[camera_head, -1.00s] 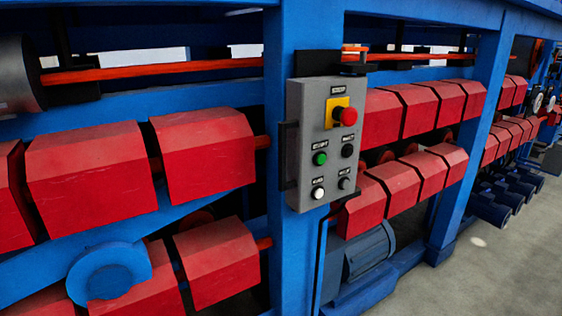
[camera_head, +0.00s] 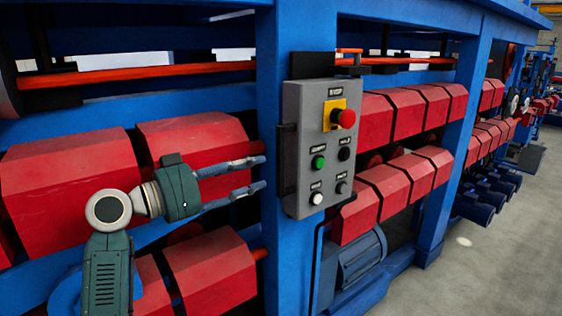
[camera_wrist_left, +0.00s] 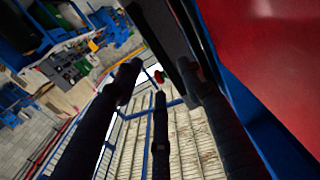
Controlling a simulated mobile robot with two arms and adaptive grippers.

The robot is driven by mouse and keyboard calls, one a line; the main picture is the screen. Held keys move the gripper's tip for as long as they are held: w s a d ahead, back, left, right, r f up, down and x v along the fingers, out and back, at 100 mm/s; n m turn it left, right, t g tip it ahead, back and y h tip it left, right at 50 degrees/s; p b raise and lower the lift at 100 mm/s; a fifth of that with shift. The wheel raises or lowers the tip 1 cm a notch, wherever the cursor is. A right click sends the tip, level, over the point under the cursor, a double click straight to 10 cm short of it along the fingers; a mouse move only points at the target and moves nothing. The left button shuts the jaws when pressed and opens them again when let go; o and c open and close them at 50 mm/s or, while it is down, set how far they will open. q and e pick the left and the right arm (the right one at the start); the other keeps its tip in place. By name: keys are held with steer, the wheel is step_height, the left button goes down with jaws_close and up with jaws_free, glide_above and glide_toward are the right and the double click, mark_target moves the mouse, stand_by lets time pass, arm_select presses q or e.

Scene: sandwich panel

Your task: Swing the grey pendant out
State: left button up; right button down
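The grey pendant (camera_head: 306,190) is an upright box on the blue post. It carries a red mushroom button on a yellow plate, with green, black and white buttons below. A dark handle (camera_head: 287,158) stands on its left side. My left gripper (camera_head: 264,173) is open and empty, just left of the handle, with its fingers pointing right toward it. A small gap shows between fingertips and handle. In the left wrist view the spread dark fingers (camera_wrist_left: 156,82) reach toward a dark slab, probably the pendant's side. My right gripper is not in view.
The blue post (camera_head: 298,50) carries the pendant. Red angular covers (camera_head: 195,145) lie behind my left arm, and more (camera_head: 395,115) are right of the pendant. A blue motor (camera_head: 360,255) sits below. The grey floor (camera_head: 470,270) at the right is clear.

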mark_target(279, 164)
arm_select(q)
steer(key=p+x, duration=0.2)
steer(key=x, duration=0.7)
steer(key=shift+a, duration=0.1)
steer(key=shift+s, duration=0.1)
jaws_close()
